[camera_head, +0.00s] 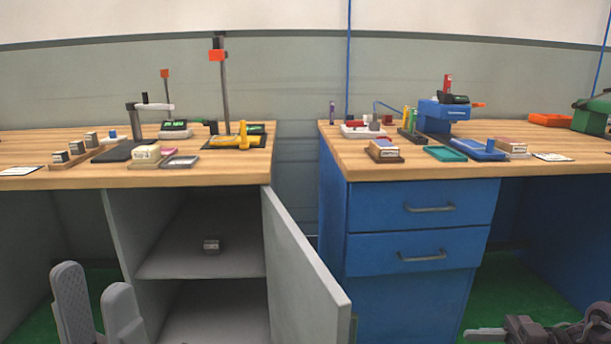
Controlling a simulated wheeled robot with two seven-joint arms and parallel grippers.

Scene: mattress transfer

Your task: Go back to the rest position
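My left gripper (98,305) shows at the bottom left in the head view. Its two grey fingers stand upright with a gap between them, and nothing is between them. It is in front of the left bench, below the level of its top. My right gripper (535,330) shows only in part at the bottom right corner, low in front of the right bench. It is dark and cut off by the frame edge, so I cannot tell how its fingers stand.
A grey cabinet door (300,275) stands open toward me; a small block (211,246) sits on the shelf (165,262) inside. The left bench (225,171) and right bench (350,160) carry many small items. A blue drawer unit (420,235) stands under the right bench, its drawers closed.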

